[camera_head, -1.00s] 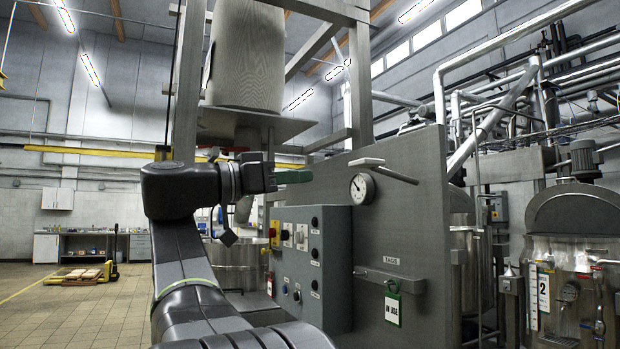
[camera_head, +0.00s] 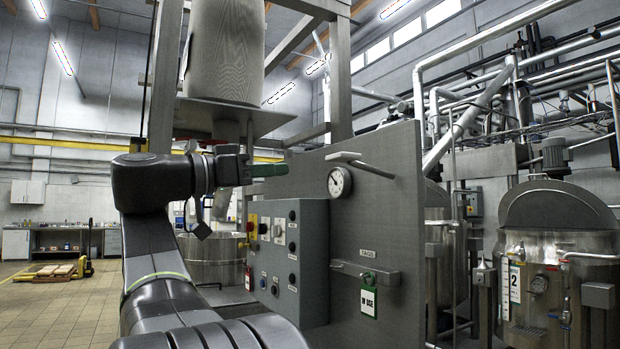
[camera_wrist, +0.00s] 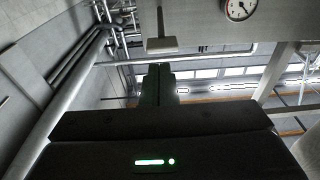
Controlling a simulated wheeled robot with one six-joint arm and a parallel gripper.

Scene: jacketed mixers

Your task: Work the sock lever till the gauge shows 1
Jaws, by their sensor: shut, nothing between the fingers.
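The lever (camera_head: 343,157) is a pale grey grip on a thin rod, set at the top of a grey steel panel. It also shows as a grey block on a rod in the wrist view (camera_wrist: 161,45). The round white gauge (camera_head: 339,182) sits just below the lever; it shows at the top right of the wrist view (camera_wrist: 240,9). Its needle is visible, but its numbers are too small to read. My gripper (camera_head: 286,169), with dark green fingers, is shut and empty, left of the lever and apart from it. Its fingers point toward the lever side in the wrist view (camera_wrist: 158,84).
A control box (camera_head: 288,262) with buttons and a red-yellow switch projects below my gripper. A tag (camera_head: 369,302) hangs on the panel. A large pale cylinder (camera_head: 223,50) stands on a shelf above. A steel mixer (camera_head: 560,270) stands at right. Open floor lies left.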

